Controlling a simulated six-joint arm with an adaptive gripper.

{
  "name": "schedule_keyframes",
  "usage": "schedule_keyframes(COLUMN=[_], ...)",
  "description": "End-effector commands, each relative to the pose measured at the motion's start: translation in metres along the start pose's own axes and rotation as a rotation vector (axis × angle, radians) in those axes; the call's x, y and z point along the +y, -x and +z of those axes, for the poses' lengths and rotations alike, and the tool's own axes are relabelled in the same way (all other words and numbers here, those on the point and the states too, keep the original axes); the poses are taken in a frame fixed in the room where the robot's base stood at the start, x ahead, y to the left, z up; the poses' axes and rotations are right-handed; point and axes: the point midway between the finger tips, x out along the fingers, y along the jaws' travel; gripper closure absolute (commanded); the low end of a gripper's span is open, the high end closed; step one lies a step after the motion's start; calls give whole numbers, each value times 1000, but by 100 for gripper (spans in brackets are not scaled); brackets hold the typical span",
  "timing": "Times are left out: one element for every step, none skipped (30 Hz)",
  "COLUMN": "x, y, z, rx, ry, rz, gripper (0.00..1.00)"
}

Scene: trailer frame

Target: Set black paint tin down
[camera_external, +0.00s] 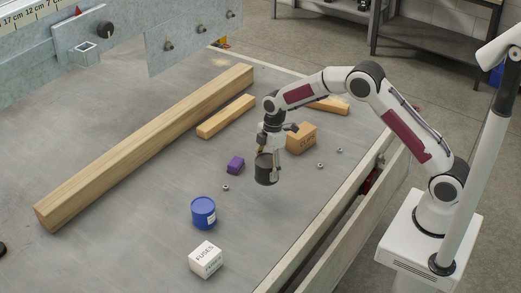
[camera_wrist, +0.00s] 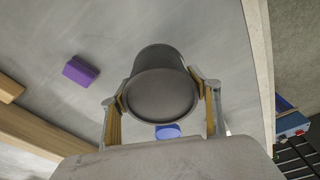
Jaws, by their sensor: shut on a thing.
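The black paint tin (camera_external: 265,169) is held in my gripper (camera_external: 268,153) and looks upright in the external view. In the wrist view the tin (camera_wrist: 161,95) sits between the two fingers of my gripper (camera_wrist: 160,96), one finger on each side, both touching it. My gripper is shut on the tin. In the external view the tin hangs over the grey trailer bed (camera_external: 150,215); the gap below it is hard to judge.
A purple block (camera_external: 235,165) lies left of the tin, and a cardboard box (camera_external: 301,138) stands close behind right. A blue tin (camera_external: 203,212) and a white fuses box (camera_external: 206,260) stand nearer the front. A long timber beam (camera_external: 150,145) crosses the bed. Small nuts (camera_external: 225,188) lie about.

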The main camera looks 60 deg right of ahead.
Motion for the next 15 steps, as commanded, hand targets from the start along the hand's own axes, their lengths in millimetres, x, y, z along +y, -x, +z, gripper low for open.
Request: schedule_keyframes(x=[6,9,12,15,18,20,22,24,26,27,28,29,30,30,30], y=[3,4,5,6,8,9,10,11,12,12,13,13,14,14,14], z=[14,22,32,40,48,58,65,72,80,86,91,98,102,106,111], rx=[1,0,0,0,0,0,0,-1,-1,-1,-1,-1,-1,-1,-1], ry=[-24,-37,-53,-65,-77,-92,-103,-112,-125,-132,-140,-148,-153,-158,-162], rz=[4,5,6,7,8,10,11,12,13,14,15,16,17,17,17], gripper=[76,76,76,76,76,76,76,76,76,76,76,76,76,76,76])
